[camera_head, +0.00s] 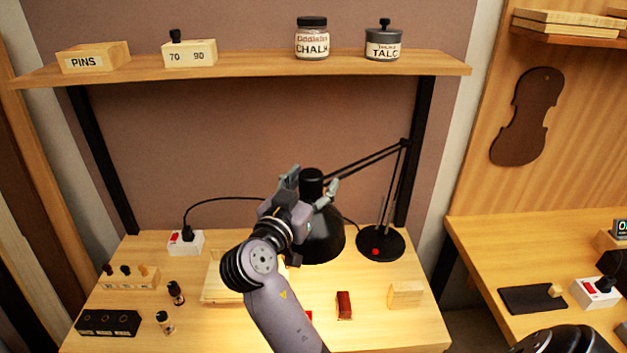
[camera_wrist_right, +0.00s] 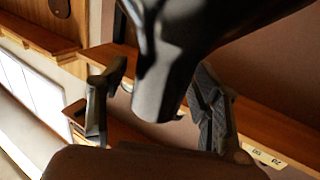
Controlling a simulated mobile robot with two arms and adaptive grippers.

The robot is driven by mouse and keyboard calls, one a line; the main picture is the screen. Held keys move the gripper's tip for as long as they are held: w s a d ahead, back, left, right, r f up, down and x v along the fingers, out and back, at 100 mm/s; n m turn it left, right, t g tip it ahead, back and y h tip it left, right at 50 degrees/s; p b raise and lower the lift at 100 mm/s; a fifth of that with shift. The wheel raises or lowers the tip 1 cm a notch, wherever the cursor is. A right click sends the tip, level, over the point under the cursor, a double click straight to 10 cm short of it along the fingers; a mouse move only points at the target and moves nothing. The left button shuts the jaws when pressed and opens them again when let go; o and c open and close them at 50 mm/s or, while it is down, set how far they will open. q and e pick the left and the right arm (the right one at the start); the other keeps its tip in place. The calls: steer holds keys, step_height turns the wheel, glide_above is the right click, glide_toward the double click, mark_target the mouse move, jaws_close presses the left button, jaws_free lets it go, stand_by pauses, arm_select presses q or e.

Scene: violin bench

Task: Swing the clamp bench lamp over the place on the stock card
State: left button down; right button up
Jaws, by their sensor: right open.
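The black clamp bench lamp has its head (camera_head: 322,238) over the middle of the bench, a thin jointed arm and a round base (camera_head: 380,244) with a red button. My right gripper (camera_head: 311,181) is open at the narrow black neck on top of the lamp head, one finger on either side. In the right wrist view, the dark glossy neck (camera_wrist_right: 165,85) stands between the spread fingers of the gripper (camera_wrist_right: 158,100); I cannot tell whether they touch it. I cannot make out a stock card; my right arm covers part of the lit bench. My left gripper is not in view.
A pale board (camera_head: 222,288) lies partly behind my arm. A dark red block (camera_head: 344,305), a wood block (camera_head: 405,294), small bottles (camera_head: 176,293) and a black holder (camera_head: 108,322) stand on the bench. A shelf (camera_head: 250,68) runs above.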

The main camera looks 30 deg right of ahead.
jaws_close()
stand_by(0.7)
